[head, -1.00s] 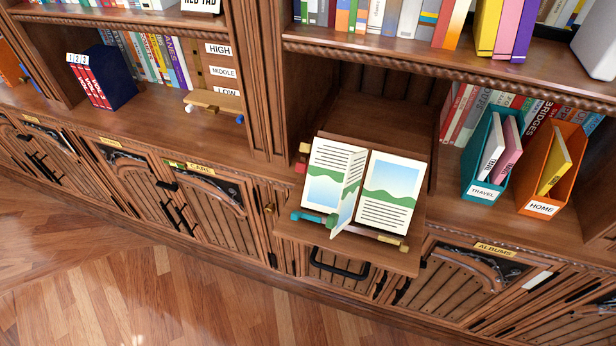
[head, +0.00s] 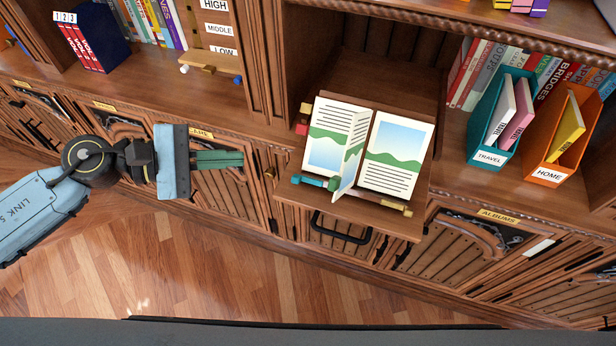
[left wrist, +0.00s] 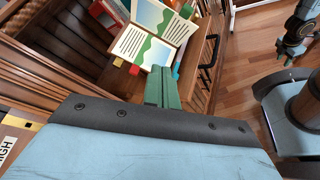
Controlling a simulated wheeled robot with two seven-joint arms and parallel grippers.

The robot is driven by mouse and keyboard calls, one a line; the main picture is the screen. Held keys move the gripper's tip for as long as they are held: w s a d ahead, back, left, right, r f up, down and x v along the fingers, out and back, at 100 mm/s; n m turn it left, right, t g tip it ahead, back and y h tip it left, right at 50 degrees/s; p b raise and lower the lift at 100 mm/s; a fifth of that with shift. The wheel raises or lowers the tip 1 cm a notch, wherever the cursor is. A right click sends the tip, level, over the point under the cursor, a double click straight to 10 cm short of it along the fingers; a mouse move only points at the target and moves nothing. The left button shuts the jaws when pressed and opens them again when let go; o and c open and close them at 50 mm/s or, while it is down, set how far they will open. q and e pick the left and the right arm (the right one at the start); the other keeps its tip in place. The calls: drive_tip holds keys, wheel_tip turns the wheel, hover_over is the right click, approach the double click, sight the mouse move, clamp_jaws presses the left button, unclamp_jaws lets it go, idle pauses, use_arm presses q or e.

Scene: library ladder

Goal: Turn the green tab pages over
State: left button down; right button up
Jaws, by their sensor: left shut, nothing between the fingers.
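An open book (head: 396,160) with text and blue-green pictures rests on a wooden stand. One page (head: 349,160) stands up near the middle, between the flat left and right pages. A green tab (head: 333,184) is at that page's lower edge, beside a teal piece (head: 308,180). The book also shows in the left wrist view (left wrist: 148,40). My left gripper (head: 241,158) is shut and empty, left of the book and apart from it. Its green fingers (left wrist: 163,88) point toward the book in the left wrist view.
The stand sits on a pulled-out wooden shelf (head: 300,215) with a black handle (head: 340,228) below. Red and yellow blocks (head: 303,118) are at the book's left. A teal file box (head: 487,138) and an orange one (head: 545,150) stand to the right.

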use_arm(q)
drive_tip(key=s+d+f+m+g+p, duration=0.1)
drive_tip(key=d+p, duration=0.4)
drive_tip(key=d, duration=0.8)
drive_tip(key=s+f+m, duration=0.1)
drive_tip(key=m, duration=0.1)
drive_tip(key=shift+s+d+m, duration=0.2)
drive_tip(key=shift+d+m, duration=0.05)
drive_tip(key=shift+m, duration=0.05)
